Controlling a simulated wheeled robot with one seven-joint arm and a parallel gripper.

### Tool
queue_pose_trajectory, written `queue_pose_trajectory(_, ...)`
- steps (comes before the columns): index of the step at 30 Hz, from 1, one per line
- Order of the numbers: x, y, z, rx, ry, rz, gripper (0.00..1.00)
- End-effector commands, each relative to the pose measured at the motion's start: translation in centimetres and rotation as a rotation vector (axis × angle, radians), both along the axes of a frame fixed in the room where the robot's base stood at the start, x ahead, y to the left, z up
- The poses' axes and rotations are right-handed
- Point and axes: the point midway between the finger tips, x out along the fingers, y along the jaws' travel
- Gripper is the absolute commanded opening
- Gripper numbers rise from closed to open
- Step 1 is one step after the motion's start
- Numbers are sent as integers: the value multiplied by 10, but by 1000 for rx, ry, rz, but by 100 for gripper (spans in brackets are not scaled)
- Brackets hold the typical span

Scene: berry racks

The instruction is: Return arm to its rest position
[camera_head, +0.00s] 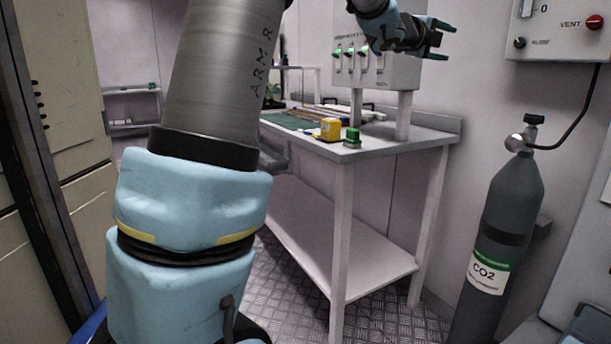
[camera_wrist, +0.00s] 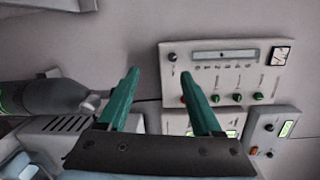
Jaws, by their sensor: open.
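My gripper (camera_head: 440,39) is at the top of the head view, in front of the grey switch panel above the workbench. Its two fingers are apart and nothing is between them. In the wrist view my gripper (camera_wrist: 162,98) shows two green fingers spread wide and empty. My arm, grey and light blue, fills the left centre of the head view and hides part of the room behind it.
A white workbench (camera_head: 375,152) holds a yellow container (camera_head: 330,129) and a small green-and-white item (camera_head: 352,138). A CO2 cylinder (camera_head: 500,235) stands at right, below a wall control box (camera_head: 560,28). A wall control panel (camera_wrist: 228,72) shows in the wrist view. Patterned metal floor lies below.

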Motion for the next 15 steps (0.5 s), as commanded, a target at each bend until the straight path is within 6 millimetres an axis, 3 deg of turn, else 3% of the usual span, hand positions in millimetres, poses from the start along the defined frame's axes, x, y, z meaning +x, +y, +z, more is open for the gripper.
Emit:
queue_pose_trajectory(8, 24, 56, -46, -67, 226, 184, 66)
queue_pose_trajectory(11, 31, 85, -71, -104, 339, 280, 66)
queue_pose_trajectory(15, 35, 142, -121, -178, 551, 466, 66)
